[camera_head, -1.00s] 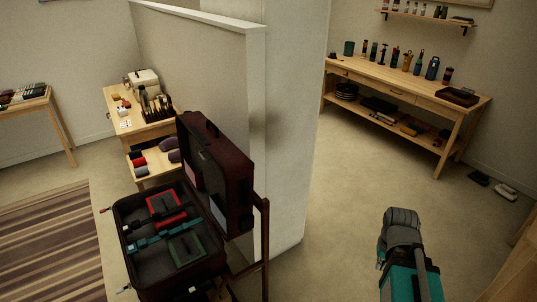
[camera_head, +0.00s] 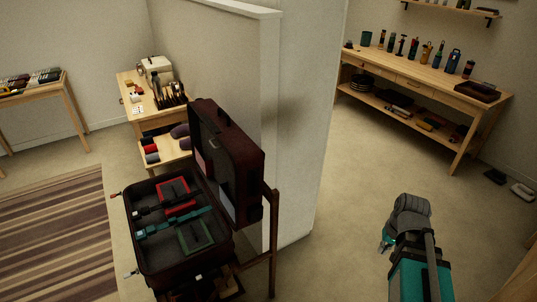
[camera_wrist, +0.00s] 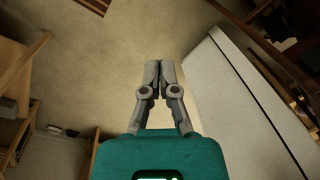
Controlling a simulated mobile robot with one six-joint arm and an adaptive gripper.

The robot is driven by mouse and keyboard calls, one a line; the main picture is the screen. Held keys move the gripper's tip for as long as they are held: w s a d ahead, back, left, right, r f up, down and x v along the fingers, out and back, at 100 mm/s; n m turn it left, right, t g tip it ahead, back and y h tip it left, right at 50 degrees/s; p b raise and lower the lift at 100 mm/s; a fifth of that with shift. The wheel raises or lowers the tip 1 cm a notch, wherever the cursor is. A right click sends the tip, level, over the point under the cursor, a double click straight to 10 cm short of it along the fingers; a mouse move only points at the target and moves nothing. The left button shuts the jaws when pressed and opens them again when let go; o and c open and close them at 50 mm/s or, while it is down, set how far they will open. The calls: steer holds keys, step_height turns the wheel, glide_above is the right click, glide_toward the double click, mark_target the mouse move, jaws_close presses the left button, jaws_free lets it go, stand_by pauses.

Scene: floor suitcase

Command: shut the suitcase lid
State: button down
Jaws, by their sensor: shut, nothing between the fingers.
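The dark maroon suitcase (camera_head: 140,232) stands open on a wooden stand at the lower middle of the head view. Its lid (camera_head: 232,165) is raised upright on the right side, near the end of the partition wall. The base holds a red-framed item (camera_head: 175,193), a green-framed item (camera_head: 194,236) and a teal strap (camera_head: 168,223). My gripper (camera_wrist: 158,66) is shut and empty in the wrist view, pointing over bare floor. In the head view my arm is at the lower right, well apart from the suitcase, and the fingertips are mostly hidden there.
A workbench (camera_head: 420,82) with bottles and tools is at the back right. A small wooden table (camera_head: 150,122) stands behind the suitcase. Shoes (camera_head: 522,190) lie at the far right. The middle floor is clear.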

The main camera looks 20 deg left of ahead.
steer(key=w+a+r+y+b, duration=0.3)
steer(key=w+a+y+b, duration=0.3)
steer(key=w+a, duration=0.8)
steer(key=w+a+r+g+y+b, duration=0.1)
steer(key=w+a+r+y+b, duration=0.2)
steer(key=w+a+y+b, duration=0.3)
steer(key=w+a+y, duration=0.5)
steer(key=w+a, duration=0.4)
steer(key=a, duration=0.3)
steer(key=shift+a+g+b, duration=0.3)
steer(key=shift+a+b, duration=0.1)
steer(key=s+a, duration=0.4)
steer(key=a, duration=0.8)
steer(key=shift+a+r+p, duration=0.2)
steer(key=shift+a+p, duration=0.05)
steer(key=shift+p, duration=0.1)
